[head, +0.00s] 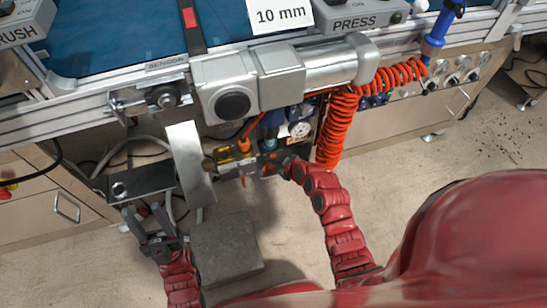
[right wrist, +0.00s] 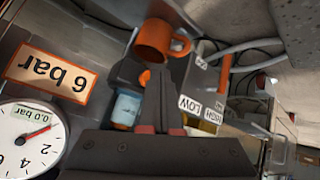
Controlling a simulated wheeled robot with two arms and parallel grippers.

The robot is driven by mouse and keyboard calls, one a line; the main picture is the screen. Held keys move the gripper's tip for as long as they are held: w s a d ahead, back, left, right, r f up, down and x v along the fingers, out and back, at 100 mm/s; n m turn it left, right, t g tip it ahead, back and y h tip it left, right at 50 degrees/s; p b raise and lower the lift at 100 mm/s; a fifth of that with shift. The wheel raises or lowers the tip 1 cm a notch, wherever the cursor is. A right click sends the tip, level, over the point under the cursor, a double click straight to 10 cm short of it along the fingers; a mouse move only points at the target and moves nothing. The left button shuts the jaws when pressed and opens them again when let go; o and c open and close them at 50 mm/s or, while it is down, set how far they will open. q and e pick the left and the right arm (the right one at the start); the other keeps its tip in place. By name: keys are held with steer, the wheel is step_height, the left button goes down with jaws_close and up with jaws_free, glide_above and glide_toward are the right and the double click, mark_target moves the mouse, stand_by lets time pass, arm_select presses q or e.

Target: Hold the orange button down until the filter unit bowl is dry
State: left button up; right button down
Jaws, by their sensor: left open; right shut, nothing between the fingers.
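The filter unit bowl (right wrist: 127,108) shows in the right wrist view as a clear blue-tinted cylinder, left of my right gripper (right wrist: 158,72). Its liquid level is too small to tell. A small orange button (right wrist: 145,78) shows at the left side of my right fingertips; I cannot tell whether they touch it. In the head view my right gripper (head: 272,163) is shut and empty under the machine front, among the pneumatic parts.
A pressure gauge (right wrist: 30,135) labelled 0.0 bar and a "6 bar" sign (right wrist: 52,78) are left of the bowl. An orange cup-shaped part (right wrist: 157,40) is beyond the fingers; LOW and HIGH labels sit right. An orange coiled hose (head: 338,125) hangs beside my right arm.

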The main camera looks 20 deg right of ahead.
steer(key=shift+w+b, duration=0.3)
steer(key=shift+w, duration=0.15)
stand_by(2.3)
steer(key=shift+s, duration=0.1)
stand_by(1.0)
steer(key=shift+s, duration=0.75)
steer(key=shift+s, duration=0.1)
steer(key=s, duration=0.5)
steer(key=shift+d+p, duration=0.1)
steer(key=shift+p, duration=0.2)
steer(key=shift+w, duration=0.1)
